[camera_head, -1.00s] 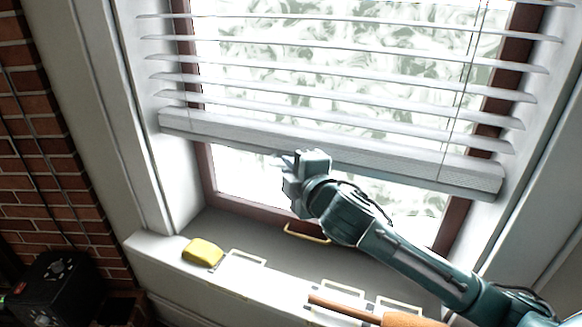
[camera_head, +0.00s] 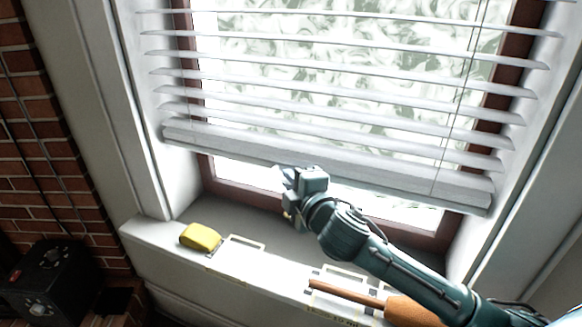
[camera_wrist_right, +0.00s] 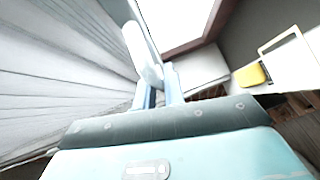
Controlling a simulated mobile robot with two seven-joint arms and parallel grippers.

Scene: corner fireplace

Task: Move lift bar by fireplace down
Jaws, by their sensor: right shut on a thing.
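The lift bar (camera_head: 228,147) is the thick pale bottom rail of the white slatted blind, hanging across the lower part of the window and tilted down to the right in the head view. My right gripper (camera_head: 286,180) is at the bar's lower edge, near its middle. In the right wrist view, the right gripper (camera_wrist_right: 160,92) is shut on a pale, narrow piece (camera_wrist_right: 143,52) that appears to belong to the bar. The exact contact is hidden by my gripper in the head view. My left gripper is not in view.
A ledge (camera_head: 152,233) below the window carries a yellow block (camera_head: 200,237) and an orange-brown handled tool (camera_head: 345,292). A black box (camera_head: 48,282) stands at lower left by the brick wall (camera_head: 35,150).

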